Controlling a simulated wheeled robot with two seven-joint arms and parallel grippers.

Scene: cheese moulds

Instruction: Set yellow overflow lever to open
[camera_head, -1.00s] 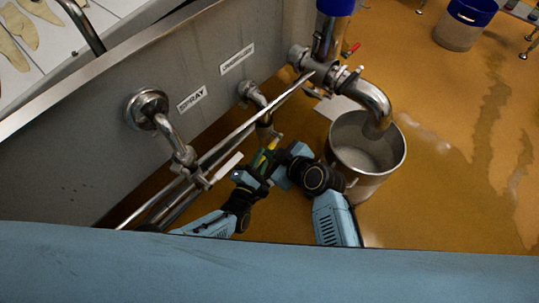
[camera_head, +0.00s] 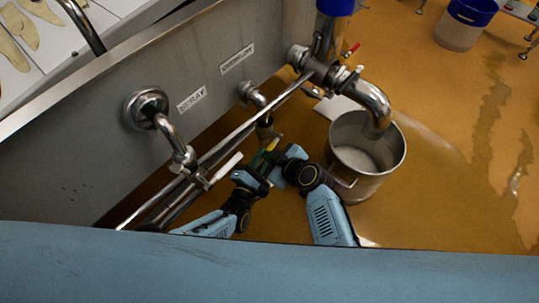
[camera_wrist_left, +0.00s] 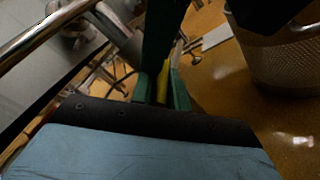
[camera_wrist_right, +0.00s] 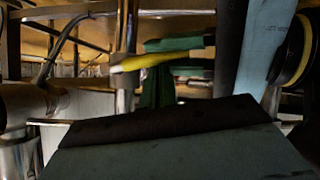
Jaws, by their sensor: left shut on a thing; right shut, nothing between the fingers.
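The yellow overflow lever (camera_head: 271,144) is a small handle on the pipe below the tank wall, mostly hidden by my grippers in the head view. My left gripper (camera_head: 264,161) is shut on it; in the left wrist view the yellow lever (camera_wrist_left: 163,84) lies between the green fingers (camera_wrist_left: 161,92). In the right wrist view the lever (camera_wrist_right: 142,62) sticks out from the left gripper's green fingers. My right gripper (camera_head: 277,158) is shut and empty close beside the left one. Its green fingers (camera_wrist_right: 157,92) are just by the lever; contact is unclear.
A steel bucket (camera_head: 338,172) stands right of my grippers under a bent outlet pipe (camera_head: 374,100). A long steel rail (camera_head: 240,133) runs beside the grippers. A white-handled valve (camera_head: 228,166) is at the left. The wet floor further right is open.

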